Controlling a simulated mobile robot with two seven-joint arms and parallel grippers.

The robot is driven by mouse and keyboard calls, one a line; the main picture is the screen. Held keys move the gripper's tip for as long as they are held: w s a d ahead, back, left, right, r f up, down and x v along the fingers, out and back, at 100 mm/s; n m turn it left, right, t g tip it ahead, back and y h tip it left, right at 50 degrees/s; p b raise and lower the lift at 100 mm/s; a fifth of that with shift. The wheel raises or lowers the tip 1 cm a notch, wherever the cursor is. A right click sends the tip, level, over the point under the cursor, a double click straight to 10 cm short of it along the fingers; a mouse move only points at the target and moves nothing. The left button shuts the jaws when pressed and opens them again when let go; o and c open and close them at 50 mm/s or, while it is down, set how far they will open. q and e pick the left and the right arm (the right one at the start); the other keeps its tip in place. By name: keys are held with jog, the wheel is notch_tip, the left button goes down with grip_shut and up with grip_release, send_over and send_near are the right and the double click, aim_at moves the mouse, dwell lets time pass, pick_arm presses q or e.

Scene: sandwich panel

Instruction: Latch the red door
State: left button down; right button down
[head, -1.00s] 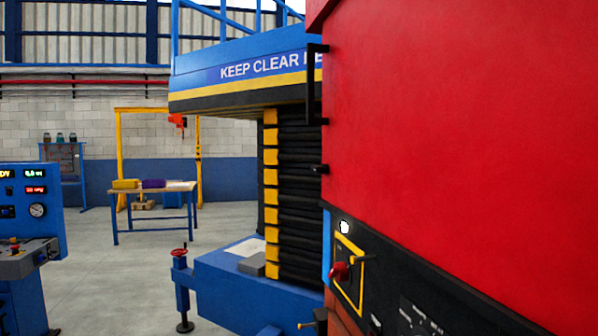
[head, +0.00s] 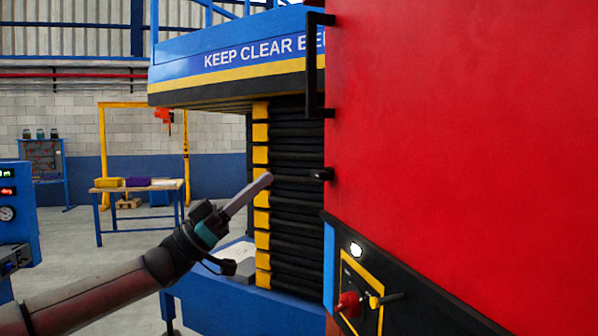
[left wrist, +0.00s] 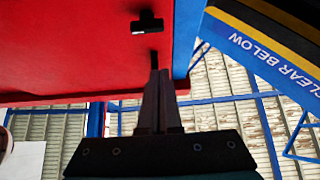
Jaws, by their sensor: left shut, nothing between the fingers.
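The red door (head: 460,120) fills the right of the head view and looks flush with its frame. A black bar handle (head: 312,65) stands out near its left edge. Below the handle a small black latch (head: 322,174) sticks out at the door's edge. My left gripper (head: 268,178) is shut and empty, pointing up and right, left of the latch in the picture with a visible gap. In the left wrist view the shut fingers (left wrist: 160,74) point toward the red surface (left wrist: 60,50), with a black T-shaped fitting (left wrist: 147,22) beyond the tips. My right gripper is out of view.
Below the door is a dark panel with a red knob (head: 348,305) and a yellow-tipped lever (head: 385,299). Behind my arm stands a blue press with black bellows (head: 298,190). A table (head: 135,187) and open floor lie farther left.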

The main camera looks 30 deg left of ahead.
aim_at(323, 174)
pick_arm(q)
jog(key=shift+s+d, duration=0.1)
jog(key=shift+r, duration=0.1)
jog(key=p+x, duration=0.4)
jog(key=x, duration=0.6)
jog(key=shift+f, duration=2.15)
jog(key=shift+n+t+y+p, duration=0.7)
jog(key=shift+n+y, duration=0.3)
jog(key=shift+n, duration=0.2)
